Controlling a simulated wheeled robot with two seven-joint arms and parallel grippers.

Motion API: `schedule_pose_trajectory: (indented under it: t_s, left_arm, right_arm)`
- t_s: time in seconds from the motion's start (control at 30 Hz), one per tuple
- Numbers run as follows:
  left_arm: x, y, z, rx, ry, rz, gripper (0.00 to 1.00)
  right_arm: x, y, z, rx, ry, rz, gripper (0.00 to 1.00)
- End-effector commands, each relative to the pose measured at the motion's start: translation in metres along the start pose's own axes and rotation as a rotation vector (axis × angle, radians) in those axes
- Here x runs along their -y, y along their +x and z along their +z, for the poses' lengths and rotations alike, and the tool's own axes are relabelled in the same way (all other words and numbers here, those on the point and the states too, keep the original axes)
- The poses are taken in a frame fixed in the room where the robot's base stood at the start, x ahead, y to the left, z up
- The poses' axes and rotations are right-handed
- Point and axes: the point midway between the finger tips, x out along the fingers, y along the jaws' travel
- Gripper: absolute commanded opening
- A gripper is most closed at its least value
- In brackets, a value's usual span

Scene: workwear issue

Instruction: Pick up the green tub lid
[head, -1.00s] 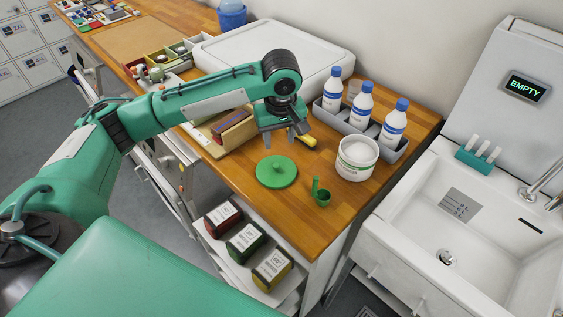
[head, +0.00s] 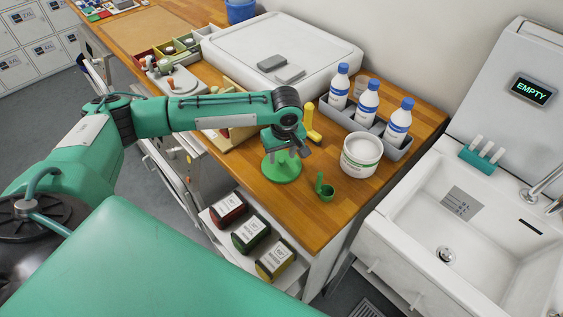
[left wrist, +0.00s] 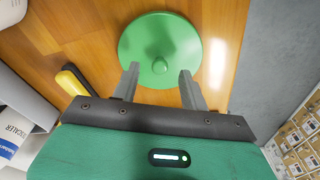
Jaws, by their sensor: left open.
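The green tub lid (head: 281,173) lies flat on the wooden worktop, a round disc with a small knob in its middle. My left gripper (head: 285,154) is above it, pointing down, and hides part of it in the head view. In the left wrist view the lid (left wrist: 140,36) is in full sight except near the fingers. The open fingers of the gripper (left wrist: 159,72) stand on either side of the knob, with nothing held. I cannot tell whether they are level with the knob. The open white tub (head: 359,158) stands to the right. My right gripper is not in view.
A green scoop (head: 325,190) stands close to the right of the lid. A yellow-handled tool (head: 311,122) lies behind it. A grey caddy (head: 397,152) holds several white bottles. Labelled blocks (head: 250,234) sit on a shelf below the worktop's front edge. A sink (head: 430,235) is at right.

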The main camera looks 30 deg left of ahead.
Motion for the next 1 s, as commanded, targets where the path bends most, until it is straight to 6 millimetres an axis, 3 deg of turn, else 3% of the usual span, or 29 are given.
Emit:
schedule_pose_trajectory:
  t_s: [0.2,0.4,0.43,0.67,1.0]
  left_arm:
    - [0.0,0.021,0.0,0.0,0.0,0.0,0.45]
    - [0.0,0.022,0.0,0.0,0.0,0.001,0.45]
    - [0.0,0.022,0.0,0.0,0.0,0.001,0.43]
    - [0.0,0.022,0.0,0.0,0.0,0.001,0.0]
    - [0.0,0.021,0.0,-0.001,0.0,0.001,0.0]
  right_arm:
    - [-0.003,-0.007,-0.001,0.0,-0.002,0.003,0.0]
    - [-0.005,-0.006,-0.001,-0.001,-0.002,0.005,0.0]
    - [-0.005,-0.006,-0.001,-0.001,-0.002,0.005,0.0]
    - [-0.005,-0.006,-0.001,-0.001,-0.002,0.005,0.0]
    - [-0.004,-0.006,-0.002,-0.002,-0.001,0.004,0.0]
